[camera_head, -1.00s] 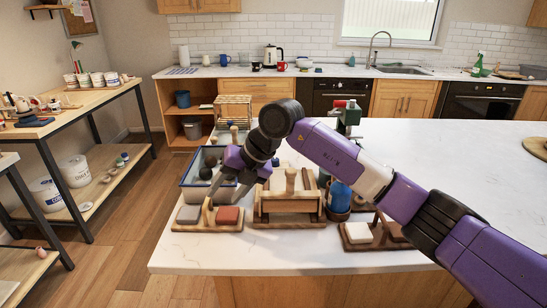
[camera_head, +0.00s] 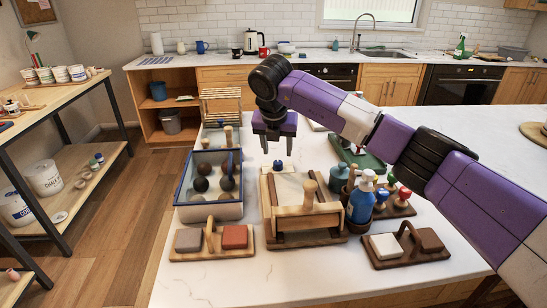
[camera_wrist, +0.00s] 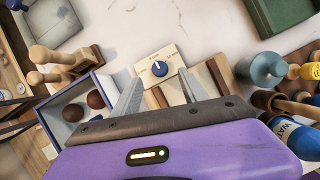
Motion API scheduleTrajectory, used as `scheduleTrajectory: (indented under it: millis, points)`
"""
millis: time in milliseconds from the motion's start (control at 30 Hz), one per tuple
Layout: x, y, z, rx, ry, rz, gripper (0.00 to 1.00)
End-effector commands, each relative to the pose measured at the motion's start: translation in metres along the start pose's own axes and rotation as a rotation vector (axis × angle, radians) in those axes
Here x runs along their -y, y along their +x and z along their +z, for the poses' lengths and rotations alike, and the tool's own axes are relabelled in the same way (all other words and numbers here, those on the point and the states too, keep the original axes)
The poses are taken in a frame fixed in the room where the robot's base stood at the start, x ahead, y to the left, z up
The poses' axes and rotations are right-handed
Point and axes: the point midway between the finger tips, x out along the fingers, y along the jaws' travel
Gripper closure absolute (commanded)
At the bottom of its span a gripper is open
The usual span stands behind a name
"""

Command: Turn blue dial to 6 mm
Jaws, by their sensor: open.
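The blue dial (camera_wrist: 160,68) is a small round knob with a white pointer mark, set on a cream plate (camera_wrist: 172,54) with markings too small to read. In the wrist view its pointer aims toward the upper left. In the head view the blue dial (camera_head: 278,165) sits at the far end of a wooden press-like fixture (camera_head: 309,222). My gripper (camera_head: 277,152) is above the dial, pointing down, open and empty. In the wrist view the fingers of my gripper (camera_wrist: 161,84) reach toward the dial from either side and appear apart from it.
A blue-rimmed tray (camera_head: 210,211) with dark balls stands left of the fixture. A blue bottle (camera_head: 362,199) and several stamps stand right. Block holders (camera_head: 211,254) (camera_head: 405,259) sit in front.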

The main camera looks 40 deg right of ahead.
Motion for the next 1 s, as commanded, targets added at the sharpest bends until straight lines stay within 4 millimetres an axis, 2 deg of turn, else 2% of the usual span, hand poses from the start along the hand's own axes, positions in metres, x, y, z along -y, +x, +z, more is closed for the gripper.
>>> scheduleTrajectory:
  millis: [200,400,767,1000]
  points:
    - [-0.001,0.035,-0.002,-0.005,-0.002,0.0,0.49]
    - [-0.001,0.057,-0.002,-0.003,-0.002,0.002,0.49]
    - [-0.001,0.063,-0.002,-0.002,-0.003,0.003,0.49]
    - [-0.001,0.062,-0.002,-0.002,-0.003,0.003,0.94]
